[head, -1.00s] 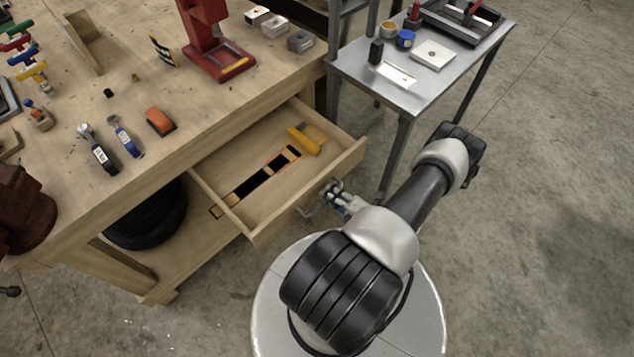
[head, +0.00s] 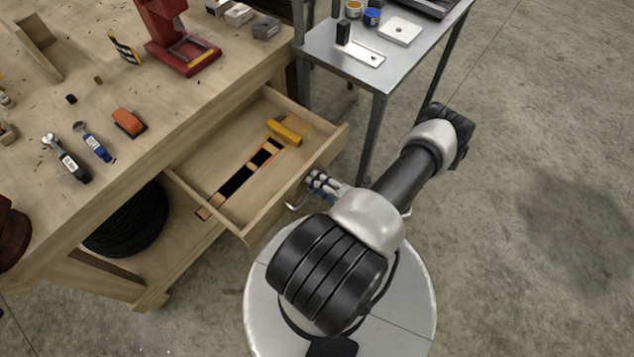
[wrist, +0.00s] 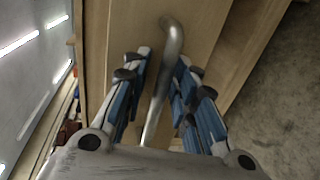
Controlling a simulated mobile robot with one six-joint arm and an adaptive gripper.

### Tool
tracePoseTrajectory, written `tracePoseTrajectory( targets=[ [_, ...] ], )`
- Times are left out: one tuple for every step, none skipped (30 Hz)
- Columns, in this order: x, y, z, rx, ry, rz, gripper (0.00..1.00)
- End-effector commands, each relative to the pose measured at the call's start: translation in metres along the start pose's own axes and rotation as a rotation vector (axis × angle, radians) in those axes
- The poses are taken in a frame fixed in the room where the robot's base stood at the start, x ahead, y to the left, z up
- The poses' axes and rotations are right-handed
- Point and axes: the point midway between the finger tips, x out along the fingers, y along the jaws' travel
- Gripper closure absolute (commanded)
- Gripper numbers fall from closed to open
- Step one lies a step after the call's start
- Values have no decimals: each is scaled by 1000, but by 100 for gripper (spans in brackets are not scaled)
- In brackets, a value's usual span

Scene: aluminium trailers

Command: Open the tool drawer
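The wooden tool drawer (head: 247,226) of the workbench stands pulled well out in the head view. Its inside shows a yellow-handled tool (head: 284,132) and a dark strip with orange parts (head: 243,178). A bent metal bar handle (wrist: 168,75) is on the drawer front; part of it shows in the head view (head: 295,205). My gripper (head: 320,183) is at the drawer front. In the wrist view my gripper (wrist: 163,72) has its blue fingers on both sides of the handle, with gaps between them and the bar, so it looks open.
The workbench top (head: 150,165) holds a red press (head: 178,45), hand tools and an orange block (head: 129,122). A grey metal side table (head: 345,75) stands close to the drawer's right side. A black tire (head: 125,220) lies under the bench. The concrete floor at right is clear.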

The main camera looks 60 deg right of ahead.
Motion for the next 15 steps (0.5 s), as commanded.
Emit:
tracePoseTrajectory(
  targets=[
    [0, 0, 0, 0, 0, -1, 69],
    [0, 0, 0, 1, 0, -1, 69],
    [0, -1, 0, 1, 0, -1, 69],
    [0, -1, 0, 1, 0, -1, 69],
    [0, -1, 0, 1, 0, -1, 69],
    [0, -1, 0, 1, 1, -2, 69],
    [0, -1, -1, 1, 1, -2, 69],
    [0, -1, -1, 1, 1, -2, 69],
    [0, -1, -1, 1, 0, -2, 69],
    [0, -1, 0, 1, 0, -2, 69],
    [-1, -1, 0, 2, 0, -2, 69],
    [-4, -1, 0, 2, -1, -2, 69],
    [-6, -1, 0, 2, -2, -2, 69],
    [-10, -1, 1, 2, -4, -2, 69],
    [-15, -1, 1, 2, -4, -2, 69]
  ],
)
